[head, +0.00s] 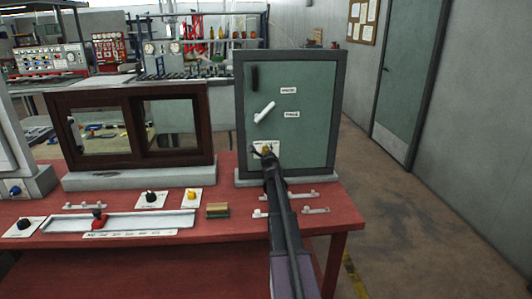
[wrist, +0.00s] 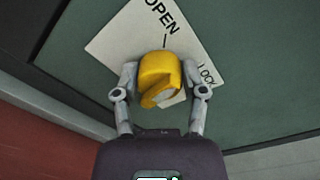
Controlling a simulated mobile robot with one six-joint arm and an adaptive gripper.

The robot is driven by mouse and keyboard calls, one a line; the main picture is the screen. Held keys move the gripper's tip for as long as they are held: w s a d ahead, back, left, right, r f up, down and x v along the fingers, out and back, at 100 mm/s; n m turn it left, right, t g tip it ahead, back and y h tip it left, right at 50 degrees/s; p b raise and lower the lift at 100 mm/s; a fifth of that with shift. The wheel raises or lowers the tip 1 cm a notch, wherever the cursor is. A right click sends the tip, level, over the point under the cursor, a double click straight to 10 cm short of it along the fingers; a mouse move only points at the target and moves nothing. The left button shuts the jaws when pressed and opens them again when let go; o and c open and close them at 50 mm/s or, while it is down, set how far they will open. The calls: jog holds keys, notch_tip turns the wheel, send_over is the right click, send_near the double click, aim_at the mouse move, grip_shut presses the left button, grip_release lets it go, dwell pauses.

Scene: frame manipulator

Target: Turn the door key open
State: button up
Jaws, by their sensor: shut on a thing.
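A yellow key knob (wrist: 158,76) sits in front of a white plate (wrist: 118,42) marked OPEN and LOCK in the wrist view. The plate is on the green door (head: 310,120) of a grey cabinet in the head view. My gripper (wrist: 160,92) has one finger on each side of the knob and is shut on it. In the head view my gripper (head: 267,158) reaches the plate at the door's lower left, and the knob (head: 265,149) shows only as a small yellow spot. A white handle (head: 264,112) sits tilted higher on the door.
The cabinet stands on a red table (head: 200,258). A brown framed sliding window (head: 130,125) stands to its left. Knobs, a slider (head: 120,222) and small latches lie in front. Open floor (head: 410,240) is at the right.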

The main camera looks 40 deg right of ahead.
jog(key=n, duration=0.6)
jog(key=shift+w+f+n+h, duration=0.1)
jog(key=shift+n+h, duration=0.2)
dwell(0.4)
jog(key=o, duration=1.2)
jog(key=shift+c, duration=0.2)
jog(key=shift+a, duration=0.15)
